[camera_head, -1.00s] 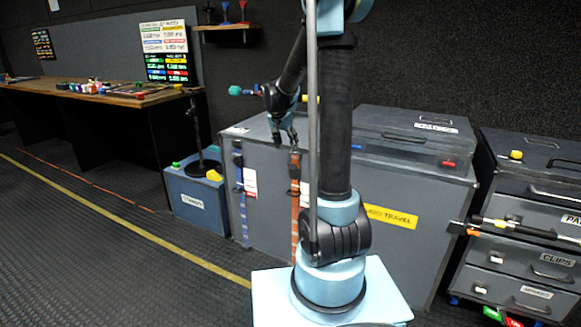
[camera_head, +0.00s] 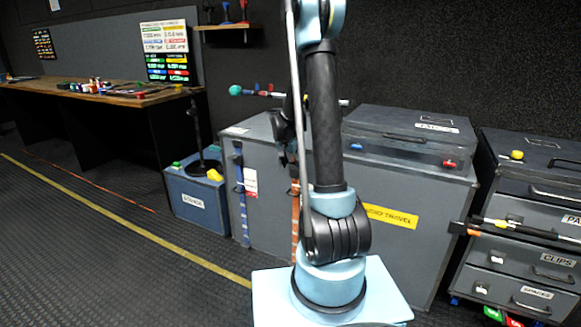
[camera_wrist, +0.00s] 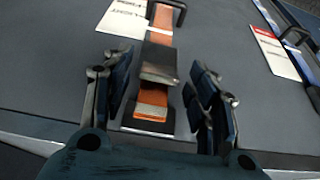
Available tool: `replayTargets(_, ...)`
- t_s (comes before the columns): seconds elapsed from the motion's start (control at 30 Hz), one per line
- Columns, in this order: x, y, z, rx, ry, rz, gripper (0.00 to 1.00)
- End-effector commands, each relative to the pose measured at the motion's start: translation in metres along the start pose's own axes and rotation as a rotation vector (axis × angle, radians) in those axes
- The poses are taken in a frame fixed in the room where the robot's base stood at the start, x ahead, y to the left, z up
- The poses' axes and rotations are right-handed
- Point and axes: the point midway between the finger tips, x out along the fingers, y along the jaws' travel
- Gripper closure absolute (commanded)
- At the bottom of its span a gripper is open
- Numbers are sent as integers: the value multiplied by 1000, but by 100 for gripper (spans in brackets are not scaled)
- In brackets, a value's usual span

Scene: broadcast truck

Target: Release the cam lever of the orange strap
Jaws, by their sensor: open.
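The orange strap (camera_head: 295,212) runs down the front of a large grey case, partly hidden behind my arm in the head view. In the wrist view the orange strap (camera_wrist: 158,30) runs through a dark metal cam buckle with its lever (camera_wrist: 159,63). A short orange end shows below the lever. My gripper (camera_wrist: 162,92) is open, with one finger on each side of the lever; no contact is visible. Whether the lever is fully closed I cannot tell. In the head view the gripper is mostly hidden behind my arm.
The grey case (camera_head: 395,255) also bears a blue strap (camera_head: 241,195) at left. White labels (camera_wrist: 122,18) lie beside the strap. A blue box (camera_head: 195,200) stands left, and a drawer cabinet (camera_head: 520,230) with protruding poles stands right. The floor in front is clear.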

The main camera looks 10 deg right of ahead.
Motion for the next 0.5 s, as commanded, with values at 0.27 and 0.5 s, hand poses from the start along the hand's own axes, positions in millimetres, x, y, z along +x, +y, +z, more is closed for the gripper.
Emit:
replayTargets(0.27,8,0,0,0,0,0,47)
replayTargets(0.5,8,0,0,-1,0,0,58)
